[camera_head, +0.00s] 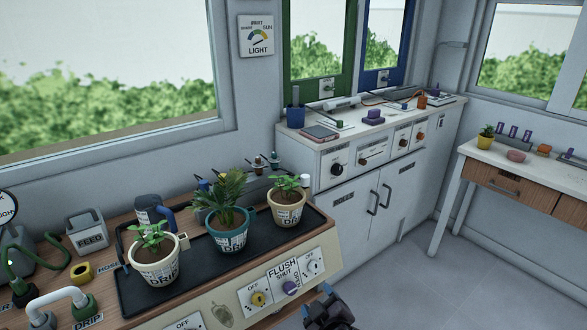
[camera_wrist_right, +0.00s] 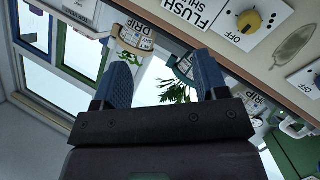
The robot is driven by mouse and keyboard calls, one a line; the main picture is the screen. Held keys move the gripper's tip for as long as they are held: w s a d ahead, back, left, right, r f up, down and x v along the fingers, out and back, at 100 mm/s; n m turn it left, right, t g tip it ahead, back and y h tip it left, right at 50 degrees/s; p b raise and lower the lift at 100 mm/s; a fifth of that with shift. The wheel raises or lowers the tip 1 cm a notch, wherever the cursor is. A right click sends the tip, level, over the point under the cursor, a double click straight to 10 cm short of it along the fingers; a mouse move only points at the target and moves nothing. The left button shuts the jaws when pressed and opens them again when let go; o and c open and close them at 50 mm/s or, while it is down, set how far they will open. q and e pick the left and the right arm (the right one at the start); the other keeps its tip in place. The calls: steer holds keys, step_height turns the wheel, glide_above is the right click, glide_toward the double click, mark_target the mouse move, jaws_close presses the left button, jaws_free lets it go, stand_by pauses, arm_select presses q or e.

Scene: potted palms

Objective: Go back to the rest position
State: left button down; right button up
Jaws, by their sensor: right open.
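My right gripper (camera_head: 328,306) shows at the bottom edge of the head view, in front of the bench's control panel and apart from it. In the right wrist view its two blue fingers (camera_wrist_right: 165,85) stand apart with nothing between them. My left gripper is not in view. Three potted plants stand upright on a black tray (camera_head: 190,290): a cream pot (camera_head: 155,272) at left, a teal pot with a palm (camera_head: 228,238) in the middle, and a tan pot (camera_head: 287,211) at right.
A grey FEED can (camera_head: 87,232) and hoses stand at the left. A white cabinet (camera_head: 350,220) and a wooden desk (camera_head: 510,180) stand behind. The floor (camera_head: 450,280) at right is clear.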

steer(key=s+d+f+m+g+h+p, duration=0.1)
steer(key=s+d+m, duration=0.3)
steer(key=s+d, duration=0.6)
steer(key=s+d+f+m+g+h+p, duration=0.1)
steer(key=s+d+m, duration=0.4)
steer(key=s+d, duration=0.6)
steer(key=s+f+g+h, duration=0.1)
steer(key=s+f, duration=0.1)
steer(key=s, duration=0.6)
steer(key=shift+s+h, duration=0.3)
stand_by(1.1)
